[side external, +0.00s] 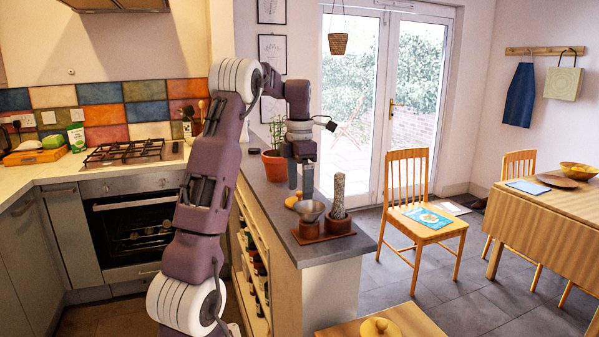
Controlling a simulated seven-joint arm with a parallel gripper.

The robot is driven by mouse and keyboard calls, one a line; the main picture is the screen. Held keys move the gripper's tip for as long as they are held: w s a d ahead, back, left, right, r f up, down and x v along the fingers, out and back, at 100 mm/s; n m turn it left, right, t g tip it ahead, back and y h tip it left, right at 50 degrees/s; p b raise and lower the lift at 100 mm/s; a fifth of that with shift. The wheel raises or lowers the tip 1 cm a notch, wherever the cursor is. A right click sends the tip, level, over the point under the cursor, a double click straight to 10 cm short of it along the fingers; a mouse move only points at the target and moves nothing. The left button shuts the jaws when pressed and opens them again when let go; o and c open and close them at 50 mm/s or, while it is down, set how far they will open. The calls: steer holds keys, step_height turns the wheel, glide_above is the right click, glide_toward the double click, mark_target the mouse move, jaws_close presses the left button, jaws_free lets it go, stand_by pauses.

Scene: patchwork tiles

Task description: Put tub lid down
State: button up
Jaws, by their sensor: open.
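My gripper (301,189) points down over the grey counter (330,249), with its two fingers apart. A second round yellow piece with a knob (380,327), also lid-like, lies on the wooden table at the bottom edge. No tub is clearly recognisable.
A potted plant (275,165) stands behind my gripper. The counter's front right corner is clear. Chairs and a dining table are at the right.

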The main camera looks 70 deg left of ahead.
mark_target(299, 192)
step_height(299, 192, up, 10)
steer(key=w+d+r+m+t, duration=0.1)
steer(key=d+r+m, duration=0.2)
steer(key=d+m, duration=0.55)
steer(key=s+d+f+m+t, duration=0.1)
steer(key=s+d+m, duration=0.1)
steer(key=d+m, duration=0.5)
steer(key=s+d+m+t, duration=0.15)
steer(key=d+m, duration=0.35)
steer(key=d, duration=0.5)
steer(key=s+d+f+m+t, duration=0.2)
steer(key=s+d+f+m, duration=0.8)
steer(key=m, duration=0.5)
steer(key=shift+s, duration=0.7)
